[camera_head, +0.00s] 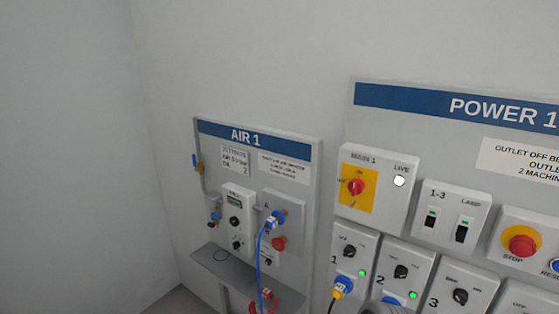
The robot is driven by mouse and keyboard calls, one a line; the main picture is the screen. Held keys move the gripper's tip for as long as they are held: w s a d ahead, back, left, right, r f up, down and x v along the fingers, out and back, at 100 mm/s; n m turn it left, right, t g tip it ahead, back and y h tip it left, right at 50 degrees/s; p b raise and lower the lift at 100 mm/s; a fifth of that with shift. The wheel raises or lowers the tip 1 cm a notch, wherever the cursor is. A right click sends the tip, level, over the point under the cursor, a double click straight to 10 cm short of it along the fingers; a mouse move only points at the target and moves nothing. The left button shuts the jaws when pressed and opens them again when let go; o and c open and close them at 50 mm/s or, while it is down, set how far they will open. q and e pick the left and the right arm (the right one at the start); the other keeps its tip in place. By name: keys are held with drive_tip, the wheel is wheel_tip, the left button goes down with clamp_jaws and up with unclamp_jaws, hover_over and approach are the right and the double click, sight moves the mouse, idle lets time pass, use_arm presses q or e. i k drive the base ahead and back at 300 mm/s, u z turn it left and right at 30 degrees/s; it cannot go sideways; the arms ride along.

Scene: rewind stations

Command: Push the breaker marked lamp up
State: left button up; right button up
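The breaker marked LAMP (462,231) is the right one of two on a white box on the POWER 1 board, at the right of the head view. It has a dark body with a small green patch near its top. The picture is too small to tell for sure whether its lever is up or down. The breaker marked 1-3 (431,219) is beside it on the left and looks much alike. Neither of my grippers shows. A grey rounded shape (388,306) at the bottom edge is too cut off to identify.
A red and yellow main switch (356,188) with a white LIVE lamp (399,181) is left of the breakers. A red STOP button (521,242) is right. Outlets with knobs and green lights (413,295) are below. The AIR 1 board (308,150) stands further left.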

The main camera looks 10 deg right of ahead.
sight(460, 236)
drive_tip(key=u, duration=0.55)
drive_tip(key=i, duration=0.45)
drive_tip(key=z, duration=2.25)
